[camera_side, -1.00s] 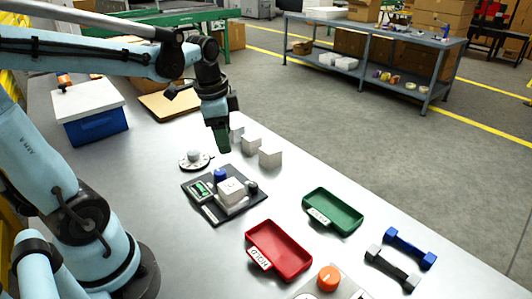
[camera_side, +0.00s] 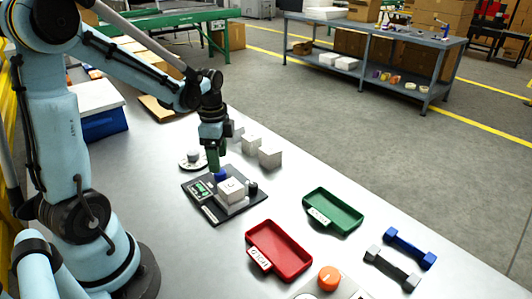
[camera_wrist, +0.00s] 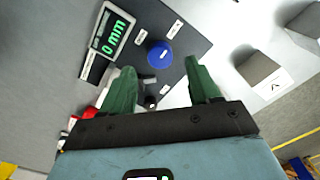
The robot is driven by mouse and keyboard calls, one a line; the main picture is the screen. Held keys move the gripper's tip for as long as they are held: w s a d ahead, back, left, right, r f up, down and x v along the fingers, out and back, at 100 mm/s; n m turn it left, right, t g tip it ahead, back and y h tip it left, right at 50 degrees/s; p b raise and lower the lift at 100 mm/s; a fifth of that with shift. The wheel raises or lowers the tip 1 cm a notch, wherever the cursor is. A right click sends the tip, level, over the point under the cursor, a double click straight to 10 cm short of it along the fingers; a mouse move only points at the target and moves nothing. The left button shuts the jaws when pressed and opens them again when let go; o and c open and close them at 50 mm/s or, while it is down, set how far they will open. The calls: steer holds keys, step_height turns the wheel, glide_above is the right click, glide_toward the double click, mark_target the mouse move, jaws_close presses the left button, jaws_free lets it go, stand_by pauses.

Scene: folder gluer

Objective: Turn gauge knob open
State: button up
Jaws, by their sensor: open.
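The gauge (camera_side: 203,208) is a dark plate with a green-lit display, which reads 0 mm in the wrist view (camera_wrist: 110,32). Its round blue knob (camera_side: 221,175) is also in the wrist view (camera_wrist: 159,54), with small white labels around it. A white block (camera_side: 231,188) sits on the gauge, beside a small black knob (camera_side: 253,188). My gripper (camera_side: 216,160) points down just above the blue knob, its green fingers partly covering it in the side view. In the wrist view my gripper (camera_wrist: 160,68) is open and empty, with the knob ahead between its fingertips.
A round white dial (camera_side: 189,161) lies just behind the gauge. White blocks (camera_side: 270,157) stand to the right. A red tray (camera_side: 288,246) and a green tray (camera_side: 336,208) lie in front and to the right. A blue box (camera_side: 103,124) stands at the back left.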

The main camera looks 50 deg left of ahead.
mark_target(220, 176)
steer(key=shift+f, duration=2.3)
steer(key=c, duration=1)
steer(key=shift+c, duration=0.2)
